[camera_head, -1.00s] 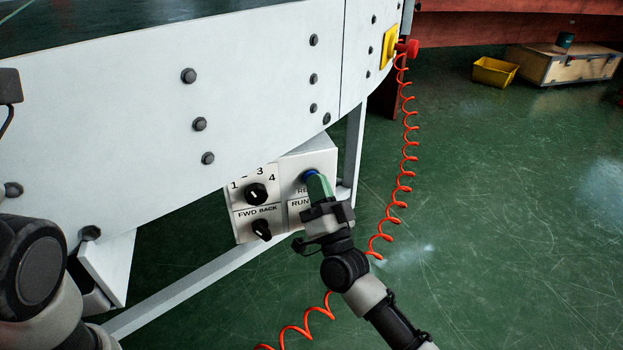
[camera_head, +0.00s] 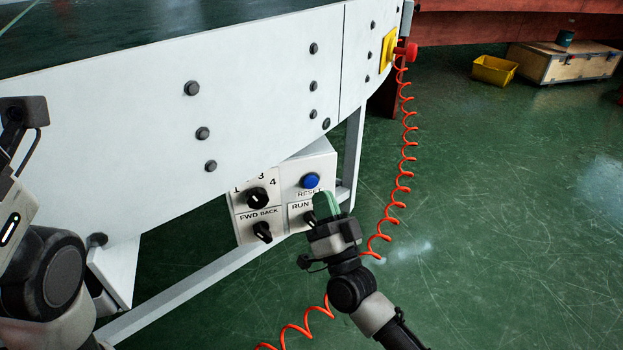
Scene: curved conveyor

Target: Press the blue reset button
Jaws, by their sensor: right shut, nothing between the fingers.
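The blue reset button (camera_head: 311,181) sits on the upper right of the white control box (camera_head: 322,160) under the conveyor, with the RESET label just below it. The button is fully in view. My right gripper (camera_head: 326,203) is shut and empty. Its greenish fingertips are below and to the right of the button, apart from it in the picture, and hide part of the RUN switch area. My left arm shows at the left edge; its gripper fingers are not in view.
The box also carries a numbered dial (camera_head: 257,198) and a FWD/BACK knob (camera_head: 262,232). A red coiled cord (camera_head: 408,150) hangs to the right from a red and yellow stop button (camera_head: 404,50). A yellow bin (camera_head: 494,70) and wooden crate (camera_head: 562,66) stand far back.

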